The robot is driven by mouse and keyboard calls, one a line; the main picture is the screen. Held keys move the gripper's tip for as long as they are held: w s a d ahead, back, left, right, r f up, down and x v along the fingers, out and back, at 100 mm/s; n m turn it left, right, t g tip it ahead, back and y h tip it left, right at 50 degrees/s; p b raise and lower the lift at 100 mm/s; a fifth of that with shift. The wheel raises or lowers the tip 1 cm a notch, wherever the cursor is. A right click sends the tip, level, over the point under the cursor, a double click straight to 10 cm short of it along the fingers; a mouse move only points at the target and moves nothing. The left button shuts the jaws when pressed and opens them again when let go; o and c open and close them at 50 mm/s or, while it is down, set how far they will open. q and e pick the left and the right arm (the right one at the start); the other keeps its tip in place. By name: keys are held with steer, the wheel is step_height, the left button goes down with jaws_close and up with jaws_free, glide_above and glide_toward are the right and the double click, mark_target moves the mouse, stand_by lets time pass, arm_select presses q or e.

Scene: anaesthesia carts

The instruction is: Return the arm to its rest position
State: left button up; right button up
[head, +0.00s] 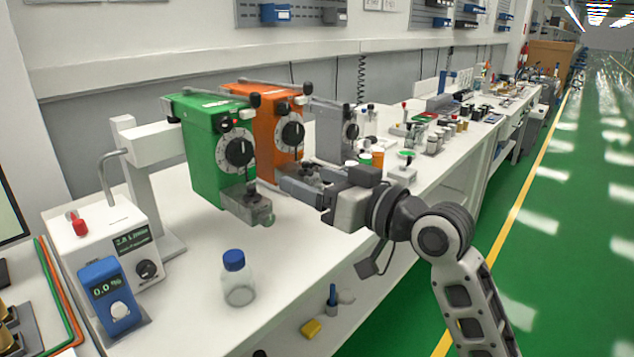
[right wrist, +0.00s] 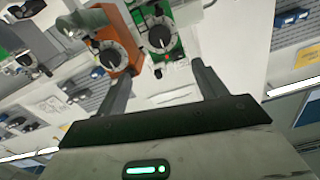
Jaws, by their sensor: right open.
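My right arm comes in from the lower right in the head view. My right gripper (head: 297,184) points left, close to the front of the orange vaporizer (head: 264,125) and to the right of the green vaporizer (head: 208,150). In the right wrist view the two fingers of my right gripper (right wrist: 160,85) stand wide apart with nothing between them. The orange vaporizer (right wrist: 122,50) and the green vaporizer (right wrist: 165,35) with their dials lie beyond the fingertips. I cannot tell whether the gripper touches anything. My left gripper is not in view.
A white bench (head: 200,310) carries a grey vaporizer (head: 333,130), a blue-capped bottle (head: 238,280), a white box with a display (head: 105,245) and a blue meter (head: 108,295). Several jars stand farther back. Green floor (head: 580,250) lies open on the right.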

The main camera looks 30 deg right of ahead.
step_height(320, 180, down, 19)
steer(key=s+a+m+g+h, duration=0.1)
steer(key=s+a+g+h, duration=0.1)
steer(key=s+a+g, duration=0.1)
steer(key=s+a+f+g, duration=0.1)
steer(key=s+a+f, duration=0.1)
steer(key=s+f, duration=0.3)
steer(key=s+a+f+g, duration=0.1)
steer(key=s+a+f, duration=0.1)
steer(key=s+f, duration=0.3)
steer(key=s+a+f+n+g+h, duration=0.1)
steer(key=s+a+f, duration=0.2)
steer(key=s+f, duration=0.2)
steer(key=shift+f, duration=0.9)
stand_by(3.2)
